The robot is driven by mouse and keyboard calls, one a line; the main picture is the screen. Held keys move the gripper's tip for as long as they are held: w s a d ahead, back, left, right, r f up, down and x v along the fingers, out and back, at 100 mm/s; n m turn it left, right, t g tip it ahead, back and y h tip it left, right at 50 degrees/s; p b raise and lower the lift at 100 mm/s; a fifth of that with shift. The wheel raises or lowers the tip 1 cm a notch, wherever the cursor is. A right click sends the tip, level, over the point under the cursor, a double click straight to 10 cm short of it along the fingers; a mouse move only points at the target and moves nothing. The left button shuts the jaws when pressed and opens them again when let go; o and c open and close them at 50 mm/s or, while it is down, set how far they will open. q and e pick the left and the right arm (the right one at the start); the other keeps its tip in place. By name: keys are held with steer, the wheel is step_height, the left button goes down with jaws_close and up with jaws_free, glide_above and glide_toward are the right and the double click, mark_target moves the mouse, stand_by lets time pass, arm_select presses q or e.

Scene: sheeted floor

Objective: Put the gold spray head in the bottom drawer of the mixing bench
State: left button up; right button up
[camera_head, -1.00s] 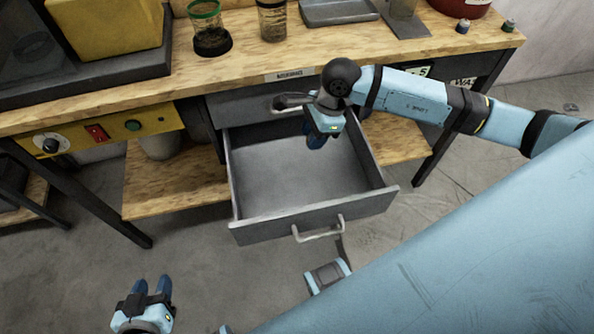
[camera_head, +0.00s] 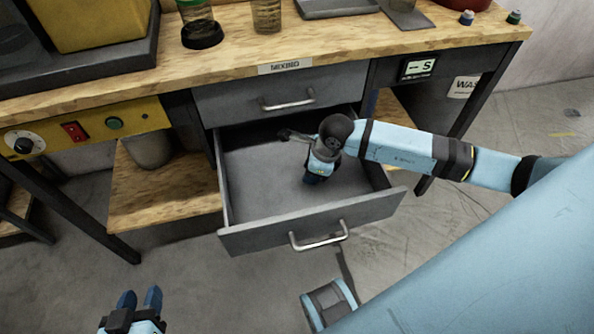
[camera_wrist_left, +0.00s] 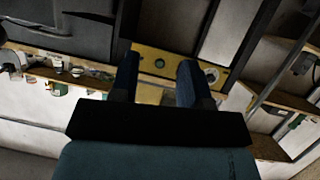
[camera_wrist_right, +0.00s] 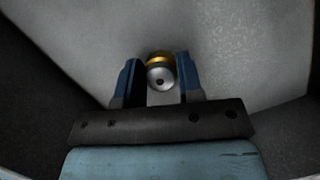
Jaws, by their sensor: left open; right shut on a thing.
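The bottom drawer (camera_head: 235,240) of the mixing bench (camera_head: 350,51) is pulled open, and its grey floor shows bare around my arm. My right gripper (camera_head: 316,178) points down inside the drawer opening in the head view; its fingertips are mostly hidden there. In the right wrist view my right gripper (camera_wrist_right: 160,80) is shut on the gold spray head (camera_wrist_right: 158,58), a gold ring with a silver end, with the grey drawer floor beyond it. I cannot tell whether it touches the floor. My left gripper (camera_head: 139,299) is open and empty, low at the left, away from the bench.
The upper drawer (camera_head: 285,92) above is shut. A green-rimmed jar (camera_head: 200,25) and a beaker (camera_head: 267,15) stand on the bench top. A yellow control panel (camera_head: 90,130) is at the left, over a wooden lower shelf (camera_head: 165,195). Floor in front is clear.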

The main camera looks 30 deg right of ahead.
mark_target(293, 176)
steer(key=shift+w+a+f, duration=0.1)
steer(key=shift+w+f, duration=0.05)
steer(key=shift+f, duration=0.1)
steer(key=w+a, duration=0.1)
steer(key=w+a+b, duration=0.1)
steer(key=w, duration=0.1)
steer(key=shift+a, duration=0.25)
steer(key=shift+d+f, duration=0.15)
steer(key=shift+f, duration=0.55)
steer(key=o, duration=0.9)
arm_select(q)
steer(key=shift+w+d+r+t+h, duration=0.2)
steer(key=shift+w+d+r+t, duration=0.15)
steer(key=shift+r, duration=0.3)
steer(key=shift+w+d+r+t+h, duration=0.2)
steer(key=shift+d+r+t, duration=0.1)
steer(key=shift+r, duration=0.3)
arm_select(e)
steer(key=shift+o, duration=0.2)
